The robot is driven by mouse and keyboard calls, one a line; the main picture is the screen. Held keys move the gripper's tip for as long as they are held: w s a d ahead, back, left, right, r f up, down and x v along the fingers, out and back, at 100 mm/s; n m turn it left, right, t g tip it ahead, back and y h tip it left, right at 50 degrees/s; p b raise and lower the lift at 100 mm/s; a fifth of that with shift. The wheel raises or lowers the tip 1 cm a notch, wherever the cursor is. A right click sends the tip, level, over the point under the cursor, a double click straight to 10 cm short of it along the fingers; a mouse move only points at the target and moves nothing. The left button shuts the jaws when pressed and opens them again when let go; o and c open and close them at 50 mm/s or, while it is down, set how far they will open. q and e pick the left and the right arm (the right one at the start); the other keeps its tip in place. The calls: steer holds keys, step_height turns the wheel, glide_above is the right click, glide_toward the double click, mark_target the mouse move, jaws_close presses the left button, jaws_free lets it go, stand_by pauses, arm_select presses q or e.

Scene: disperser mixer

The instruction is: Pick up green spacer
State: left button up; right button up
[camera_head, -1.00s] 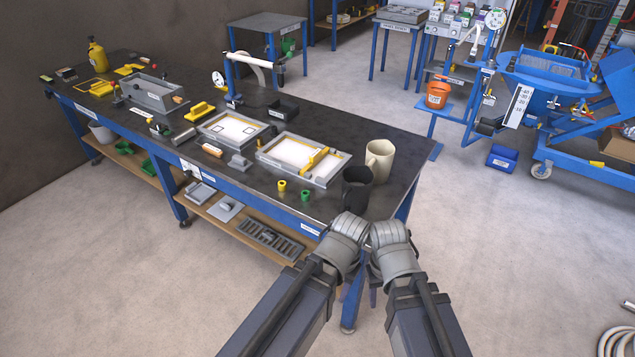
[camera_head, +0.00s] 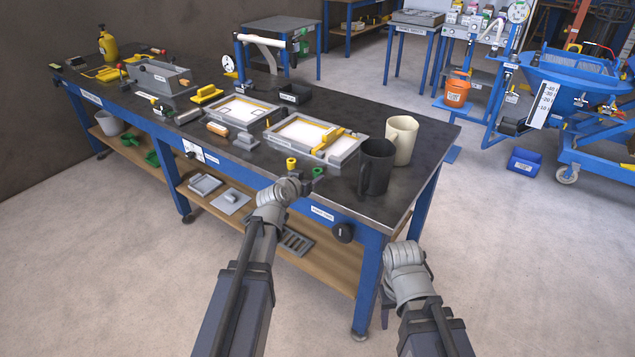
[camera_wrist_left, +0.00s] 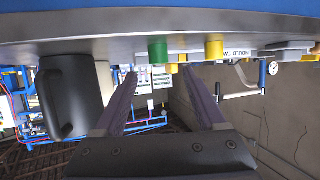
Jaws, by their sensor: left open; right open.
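The green spacer (camera_head: 318,172) stands near the front edge of the workbench, beside a yellow spacer (camera_head: 291,163). My left gripper (camera_head: 306,188) is at the bench's front edge, close to the green spacer. In the left wrist view the bench appears upside down, and the green spacer (camera_wrist_left: 158,52) lies ahead between the two open fingers (camera_wrist_left: 158,74), not touched by them. The yellow spacer (camera_wrist_left: 214,48) is to its right there. My right gripper (camera_head: 386,308) is low in front of the bench's right end, mostly hidden behind its wrist.
A framed mould tray (camera_head: 345,153) lies behind the spacers. A black knob (camera_head: 343,232) shows at the bench front. The floor in front is clear.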

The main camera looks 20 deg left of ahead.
mark_target(315, 174)
arm_select(q)
steer(key=shift+f+b+x, duration=0.1)
steer(key=shift+b+x, duration=0.7)
steer(key=shift+x, duration=1)
steer(key=shift+f+b+x, duration=0.15)
steer(key=shift+b+x, duration=0.6)
steer(key=shift+x, duration=1)
steer(key=shift+w+d+f, duration=0.1)
steer(key=shift+w, duration=0.15)
jaws_close()
